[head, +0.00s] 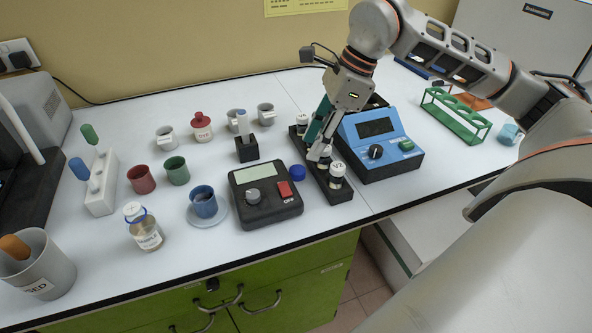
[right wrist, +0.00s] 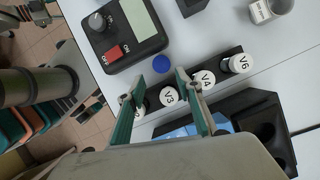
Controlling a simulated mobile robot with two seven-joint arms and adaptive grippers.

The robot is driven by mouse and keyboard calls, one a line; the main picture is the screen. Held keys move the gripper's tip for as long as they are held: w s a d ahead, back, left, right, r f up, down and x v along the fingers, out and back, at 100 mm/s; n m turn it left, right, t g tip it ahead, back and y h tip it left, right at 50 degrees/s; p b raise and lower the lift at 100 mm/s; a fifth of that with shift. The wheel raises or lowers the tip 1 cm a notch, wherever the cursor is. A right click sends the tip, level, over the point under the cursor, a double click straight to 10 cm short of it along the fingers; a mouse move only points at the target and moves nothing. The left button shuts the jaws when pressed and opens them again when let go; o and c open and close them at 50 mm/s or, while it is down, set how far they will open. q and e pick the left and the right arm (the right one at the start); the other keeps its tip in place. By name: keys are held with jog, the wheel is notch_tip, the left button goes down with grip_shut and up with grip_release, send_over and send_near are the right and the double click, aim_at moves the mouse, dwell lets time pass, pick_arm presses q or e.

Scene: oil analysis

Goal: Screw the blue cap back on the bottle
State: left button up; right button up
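The blue cap (head: 298,172) lies on the white table between the black device and the vial rack. It also shows in the right wrist view (right wrist: 161,64), beyond my fingertips. A clear bottle (head: 148,236) with a label and a blue ring round its neck stands at the front left of the table, apart from the cap. My right gripper (head: 318,152) is over the vial rack, its fingers spread. In the right wrist view the open gripper (right wrist: 158,88) has the V3 vial top (right wrist: 168,97) showing between its fingers; contact cannot be told. My left gripper is out of view.
The black vial rack (head: 341,194) stands close right of the cap, with a blue device (head: 400,165) beside it. The black device (head: 262,212) with a red switch stands left. A blue cup (head: 204,204) on a saucer stands between that device and the bottle.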

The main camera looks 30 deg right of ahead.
aim_at(298, 169)
jog(key=shift+x, duration=1.1)
jog(key=shift+a+f, duration=0.15)
jog(key=shift+f, duration=0.1)
jog(key=shift+f, duration=0.1)
jog(key=x, duration=0.5)
jog(key=shift+w+b, duration=0.25)
jog(key=shift+b, duration=0.15)
jog(key=c, duration=0.5)
